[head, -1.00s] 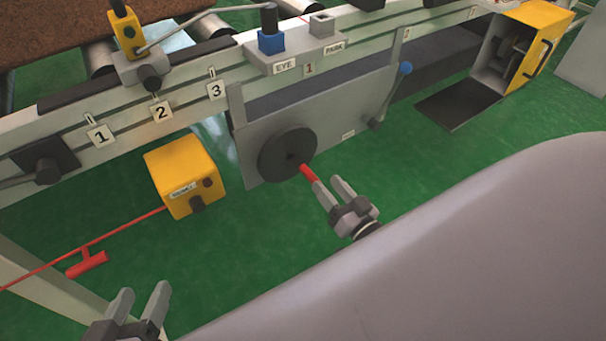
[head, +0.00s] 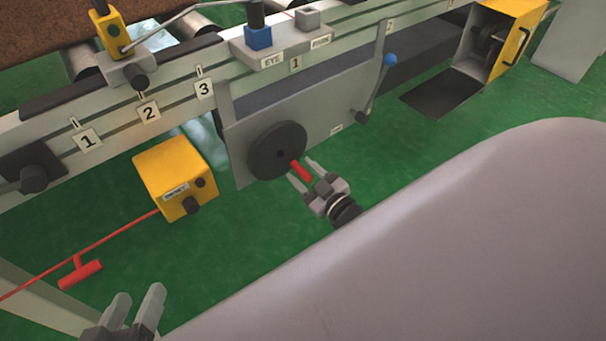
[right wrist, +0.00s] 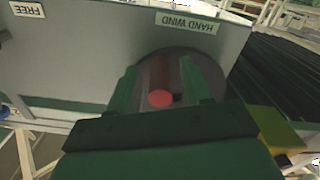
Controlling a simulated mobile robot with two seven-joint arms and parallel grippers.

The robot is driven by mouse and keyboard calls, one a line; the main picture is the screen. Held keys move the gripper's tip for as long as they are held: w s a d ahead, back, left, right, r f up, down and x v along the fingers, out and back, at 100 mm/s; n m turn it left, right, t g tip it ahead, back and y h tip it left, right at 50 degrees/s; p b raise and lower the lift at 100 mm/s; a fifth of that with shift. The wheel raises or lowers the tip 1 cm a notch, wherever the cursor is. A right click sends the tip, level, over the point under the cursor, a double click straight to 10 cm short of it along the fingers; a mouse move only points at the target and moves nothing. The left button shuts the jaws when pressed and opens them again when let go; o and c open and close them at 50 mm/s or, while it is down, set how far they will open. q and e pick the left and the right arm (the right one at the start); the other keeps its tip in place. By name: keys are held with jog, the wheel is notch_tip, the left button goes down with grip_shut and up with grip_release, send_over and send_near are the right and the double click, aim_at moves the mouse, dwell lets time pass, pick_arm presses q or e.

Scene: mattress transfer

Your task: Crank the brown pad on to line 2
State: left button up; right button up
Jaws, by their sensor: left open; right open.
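The brown pad (head: 60,30) lies on the rollers at the top left of the head view. The line 2 plate (head: 149,112) sits on the rail between plates 1 (head: 88,141) and 3 (head: 204,89). A dark hand wheel (head: 270,152) with a red handle (head: 301,171) is on the grey panel. My right gripper (head: 302,173) is open with its fingers on either side of the red handle; the right wrist view shows the handle's round red end (right wrist: 160,98) between them. My left gripper (head: 138,296) is open and empty at the bottom left.
A yellow box (head: 170,170) with a red cord and red pull handle (head: 80,274) stands left of the wheel. A blue-knobbed lever (head: 389,61) is to its right. An open yellow cabinet (head: 515,30) is at top right.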

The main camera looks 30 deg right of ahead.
jog(key=shift+w, duration=0.3)
grip_shut()
